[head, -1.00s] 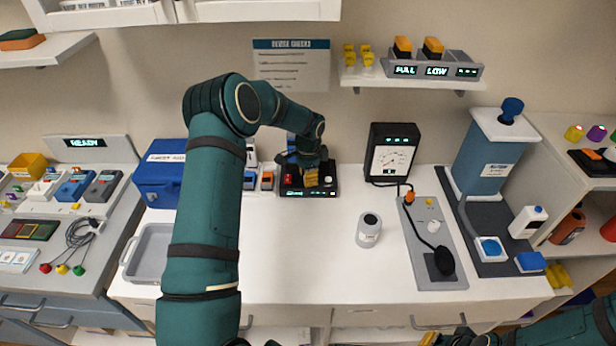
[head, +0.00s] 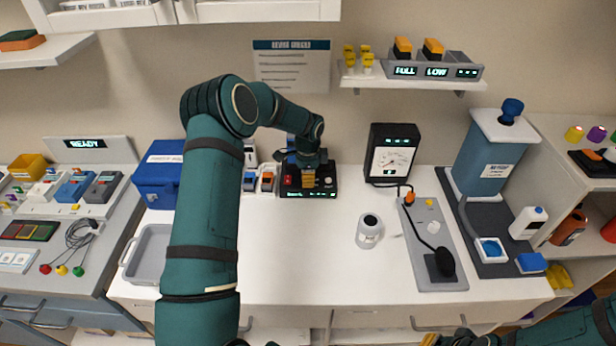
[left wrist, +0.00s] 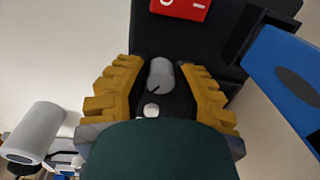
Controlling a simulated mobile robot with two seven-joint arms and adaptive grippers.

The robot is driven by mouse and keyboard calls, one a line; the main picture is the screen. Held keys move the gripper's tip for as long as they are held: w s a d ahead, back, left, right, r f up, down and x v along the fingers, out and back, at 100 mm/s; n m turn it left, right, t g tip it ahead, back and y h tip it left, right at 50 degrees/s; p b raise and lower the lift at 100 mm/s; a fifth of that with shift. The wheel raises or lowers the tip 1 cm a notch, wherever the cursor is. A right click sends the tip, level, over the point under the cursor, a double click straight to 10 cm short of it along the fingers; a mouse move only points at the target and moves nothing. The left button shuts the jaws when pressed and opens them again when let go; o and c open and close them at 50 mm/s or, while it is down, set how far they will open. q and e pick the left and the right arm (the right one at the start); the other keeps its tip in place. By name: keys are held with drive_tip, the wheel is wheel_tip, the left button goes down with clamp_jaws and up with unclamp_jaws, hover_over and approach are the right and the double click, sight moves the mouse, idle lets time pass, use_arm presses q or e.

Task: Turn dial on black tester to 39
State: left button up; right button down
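The black tester (head: 292,193) stands at the back of the white bench, with a lit green display along its front, too small to read surely. A red switch (head: 287,181) is on its left side and a pale button (head: 328,181) on its right. My left gripper (head: 308,180) is over the tester from above. In the left wrist view its yellow fingers (left wrist: 160,72) are open on either side of the grey dial (left wrist: 161,74), with gaps visible. The dial's dark mark points toward the white button (left wrist: 151,110). My right gripper (head: 446,340) is partly cut off at the bottom edge.
A blue box (head: 158,180) and small meters (head: 266,179) stand left of the tester. A gauge unit (head: 391,158) stands to its right. A blue object (left wrist: 285,70) lies close beside the tester.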

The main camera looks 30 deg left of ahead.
use_arm(q)
drive_tip(key=o, duration=0.4)
drive_tip(key=shift+s+f, duration=0.1)
drive_tip(key=shift+r, duration=0.45)
wheel_tip(320, 180, up, 11)
drive_tip(key=shift+s+d+r, duration=0.1)
drive_tip(key=shift+s, duration=0.05)
drive_tip(key=shift+s, duration=0.1)
